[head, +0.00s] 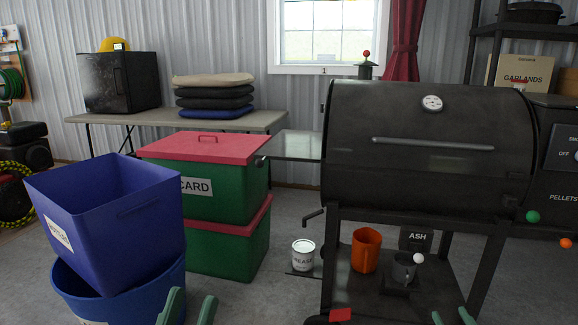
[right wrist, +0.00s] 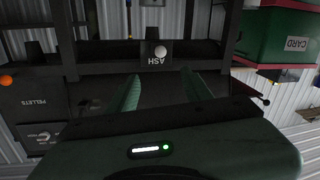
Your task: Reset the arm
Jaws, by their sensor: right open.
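My left gripper (head: 194,296) shows at the bottom of the head view, in front of the blue bins. Its two green fingertips stand apart with nothing seen between them. My right gripper (head: 450,312) shows at the bottom right of the head view, low in front of the grill's lower shelf. Its fingertips are apart. In the right wrist view the right gripper (right wrist: 158,82) is open and empty, pointing toward the dark grill frame and the ASH container (right wrist: 156,62). That view is upside down. Most of both arms is out of view.
Blue bins (head: 110,215) and green crates (head: 225,240) stand left. Some grey floor between is clear.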

